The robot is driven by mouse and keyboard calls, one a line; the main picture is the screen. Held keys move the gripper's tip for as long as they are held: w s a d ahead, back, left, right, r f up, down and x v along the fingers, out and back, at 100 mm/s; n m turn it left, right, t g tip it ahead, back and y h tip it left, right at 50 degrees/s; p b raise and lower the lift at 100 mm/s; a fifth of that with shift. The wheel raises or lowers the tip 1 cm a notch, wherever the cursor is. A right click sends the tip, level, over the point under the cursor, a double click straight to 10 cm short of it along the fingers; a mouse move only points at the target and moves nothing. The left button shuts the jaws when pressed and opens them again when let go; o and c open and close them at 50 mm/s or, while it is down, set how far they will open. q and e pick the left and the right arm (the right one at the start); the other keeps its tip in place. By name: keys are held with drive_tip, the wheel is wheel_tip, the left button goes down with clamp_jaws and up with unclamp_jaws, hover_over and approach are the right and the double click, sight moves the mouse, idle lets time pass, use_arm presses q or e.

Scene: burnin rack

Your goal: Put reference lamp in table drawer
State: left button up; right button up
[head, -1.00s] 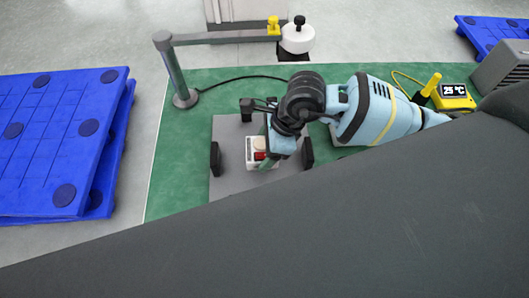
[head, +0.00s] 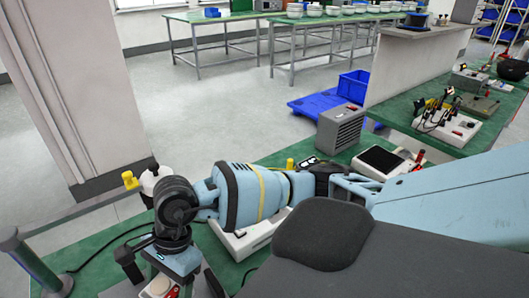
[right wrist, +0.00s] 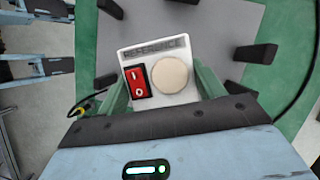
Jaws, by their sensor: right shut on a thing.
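The reference lamp (right wrist: 158,62) is a white block marked REFERENCE, with a red rocker switch and a round cream disc on top. My right gripper (right wrist: 163,90) is shut on it, with a green finger on each side. In the head view the lamp (head: 158,287) shows partly at the bottom left, below my right gripper (head: 172,284). It is over a grey plate (right wrist: 215,28) with black posts; whether it touches the plate I cannot tell. I make out no table drawer. My left gripper is in neither view.
A grey heater-like box (head: 340,130), a black-topped device (head: 380,160) and a side bench (head: 455,135) with tools lie right. Open floor (head: 230,110) lies beyond.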

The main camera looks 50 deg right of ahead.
drive_tip(key=n, duration=0.1)
drive_tip(key=d+n, duration=0.1)
drive_tip(key=n+g, duration=0.1)
drive_tip(key=shift+s+d+r+n+h, duration=0.2)
drive_tip(key=shift+d+r+n+h, duration=0.05)
drive_tip(key=shift+n+h, duration=0.05)
drive_tip(key=s+d+r+n+g+h, duration=0.2)
drive_tip(key=d+n, duration=0.4)
drive_tip(key=n, duration=0.7)
drive_tip(key=shift+r+g+h, duration=0.5)
drive_tip(key=shift+r+h, duration=0.2)
drive_tip(key=shift+h, duration=0.3)
drive_tip(key=shift+s, duration=0.1)
